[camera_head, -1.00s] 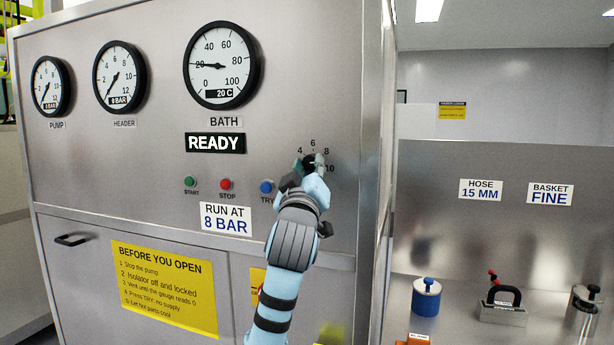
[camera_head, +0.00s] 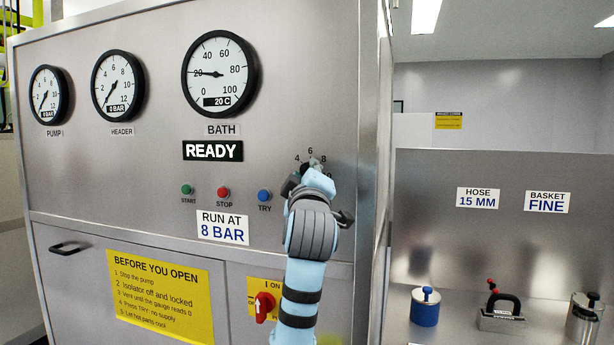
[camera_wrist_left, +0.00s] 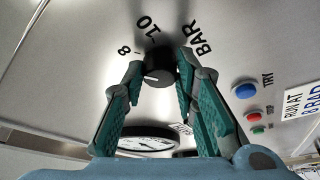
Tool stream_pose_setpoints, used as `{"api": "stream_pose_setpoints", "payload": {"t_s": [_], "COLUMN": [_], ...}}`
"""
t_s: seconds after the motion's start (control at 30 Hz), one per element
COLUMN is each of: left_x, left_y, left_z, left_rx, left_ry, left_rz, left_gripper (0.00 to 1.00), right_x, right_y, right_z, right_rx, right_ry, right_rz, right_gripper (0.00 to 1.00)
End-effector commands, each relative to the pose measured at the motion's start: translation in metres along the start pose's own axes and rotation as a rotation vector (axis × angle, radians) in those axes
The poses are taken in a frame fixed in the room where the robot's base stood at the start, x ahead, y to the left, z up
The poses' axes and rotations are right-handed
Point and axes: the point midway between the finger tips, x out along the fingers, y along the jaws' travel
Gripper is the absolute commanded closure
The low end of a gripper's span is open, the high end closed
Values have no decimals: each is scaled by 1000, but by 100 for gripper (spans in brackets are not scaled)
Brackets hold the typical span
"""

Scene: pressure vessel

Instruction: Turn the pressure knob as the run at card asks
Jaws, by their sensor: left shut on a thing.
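The black pressure knob (camera_wrist_left: 160,68) is on the steel panel, with a scale around it. My left gripper (camera_wrist_left: 163,72) has its two teal fingers on either side of the knob and is shut on it. In the wrist view a white mark on the knob points down and left; the 8 and 10 show beyond it. The fingers hide part of the scale, so I cannot tell the exact setting. In the head view my left gripper (camera_head: 312,172) covers most of the knob. The card (camera_head: 223,227) reads RUN AT 8 BAR. My right gripper is not in view.
Green START (camera_head: 187,189), red STOP (camera_head: 223,192) and blue TRY (camera_head: 264,195) buttons are left of my gripper. A red isolator knob (camera_head: 264,306) is below. The READY sign (camera_head: 213,151) is lit. A bench with a blue-bodied item (camera_head: 425,308) stands at right.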

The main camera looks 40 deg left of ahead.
Motion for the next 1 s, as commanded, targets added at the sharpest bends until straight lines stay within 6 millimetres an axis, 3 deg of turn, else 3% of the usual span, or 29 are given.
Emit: {"api": "stream_pose_setpoints", "payload": {"t_s": [0.2,0.23,0.33,0.63,0.73,1.0], "left_x": [0,0,0,-1,-10,-80], "left_y": [-1,-1,-1,0,0,0], "left_z": [1,1,1,0,0,1], "left_rx": [2,2,2,2,2,-4], "left_ry": [-3,-3,-2,-1,0,-4], "left_rz": [-3,-3,-2,0,1,2], "left_gripper": [100,69,53,53,53,53], "right_x": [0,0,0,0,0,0], "right_y": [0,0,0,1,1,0], "right_z": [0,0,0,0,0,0], "right_rx": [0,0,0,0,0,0], "right_ry": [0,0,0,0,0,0], "right_rz": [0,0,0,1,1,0], "right_gripper": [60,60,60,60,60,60]}}
